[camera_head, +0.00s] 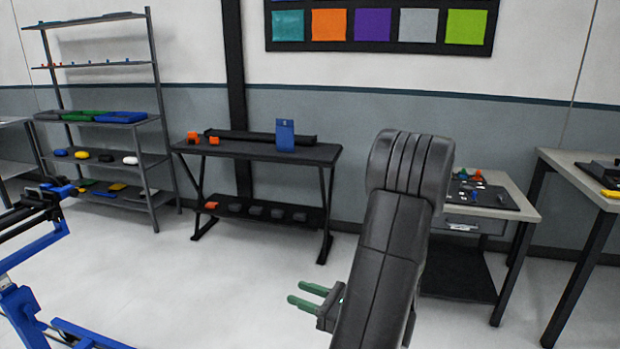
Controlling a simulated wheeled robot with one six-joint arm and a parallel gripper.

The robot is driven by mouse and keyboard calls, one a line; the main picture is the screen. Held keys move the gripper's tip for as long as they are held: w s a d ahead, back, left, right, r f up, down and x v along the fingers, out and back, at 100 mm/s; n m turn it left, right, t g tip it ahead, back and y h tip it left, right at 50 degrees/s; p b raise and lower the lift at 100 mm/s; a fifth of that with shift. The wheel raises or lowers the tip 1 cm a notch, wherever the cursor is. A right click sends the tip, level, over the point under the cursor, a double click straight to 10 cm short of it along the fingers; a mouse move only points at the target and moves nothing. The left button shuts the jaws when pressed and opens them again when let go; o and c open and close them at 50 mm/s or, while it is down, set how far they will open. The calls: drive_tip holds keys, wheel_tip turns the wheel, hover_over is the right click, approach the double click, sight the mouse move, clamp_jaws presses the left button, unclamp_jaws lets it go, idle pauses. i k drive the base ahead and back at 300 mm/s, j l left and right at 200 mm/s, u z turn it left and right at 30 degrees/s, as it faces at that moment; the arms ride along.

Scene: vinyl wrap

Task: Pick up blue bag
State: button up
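The blue bag (285,135) stands upright on the black table (235,152) against the back wall, right of the table's middle. It is a small flat blue packet with a faint mark near its top. My gripper (306,295) is low in the front of the view, with two green fingers pointing left. The fingers are apart with nothing between them. The gripper is far nearer to me than the bag and well away from it. My dark arm hides part of the floor and wall to the right of the table.
Two orange items (203,138) sit at the table's left end, and a lower shelf holds several dark items. A shelf rack (155,120) stands left. A blue frame (40,245) is at the near left. Workbenches (515,205) stand right. The floor (200,285) before the table is clear.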

sight(285, 138)
drive_tip(key=i, duration=3.45)
drive_tip(key=i+u, duration=0.1)
drive_tip(key=i, duration=0.4)
drive_tip(key=i+l+u, duration=0.1)
drive_tip(key=i, duration=0.45)
